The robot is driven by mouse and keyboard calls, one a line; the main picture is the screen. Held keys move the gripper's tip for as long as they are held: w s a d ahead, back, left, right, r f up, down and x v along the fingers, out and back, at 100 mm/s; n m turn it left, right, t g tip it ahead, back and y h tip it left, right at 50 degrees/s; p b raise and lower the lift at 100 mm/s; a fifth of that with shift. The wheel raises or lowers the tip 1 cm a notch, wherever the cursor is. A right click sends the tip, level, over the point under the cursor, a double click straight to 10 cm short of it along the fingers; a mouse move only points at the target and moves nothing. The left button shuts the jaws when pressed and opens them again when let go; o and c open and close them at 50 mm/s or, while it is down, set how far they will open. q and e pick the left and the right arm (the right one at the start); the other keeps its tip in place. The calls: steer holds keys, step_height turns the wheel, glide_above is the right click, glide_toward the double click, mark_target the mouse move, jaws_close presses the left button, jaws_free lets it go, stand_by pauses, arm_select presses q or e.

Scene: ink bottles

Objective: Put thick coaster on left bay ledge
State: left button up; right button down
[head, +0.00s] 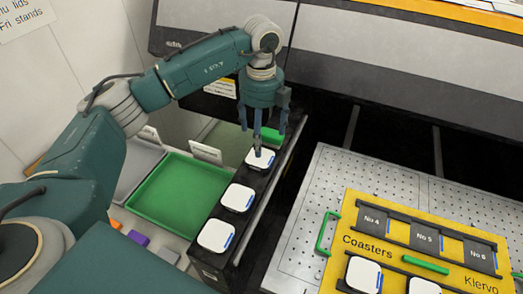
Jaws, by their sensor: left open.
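Three white square coasters with blue edges sit in a row on a long black ledge (262,205): a far one (262,160), a middle one (237,198) and a near one (216,236). My left gripper (264,132) is open, pointing down at the far coaster. One finger reaches in front of that coaster; I cannot tell whether it touches. Two more white coasters, one (363,274) fuller in view and one (424,287) cut by the lower edge, lie on a yellow board (350,215) marked "Coasters". I cannot tell which coaster is the thick one. My right gripper is out of view.
A green tray (180,193) and a grey tray (138,168) lie left of the ledge, with small coloured blocks nearby. The yellow board has dark plates marked No 4, No 5 and No 6 and green handles. It rests on a perforated metal plate (345,168). A dark gap separates plate and ledge.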

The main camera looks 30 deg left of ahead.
arm_select(q)
step_height(320, 180, up, 4)
steer(key=shift+r+b, duration=0.25)
steer(key=shift+b, duration=0.1)
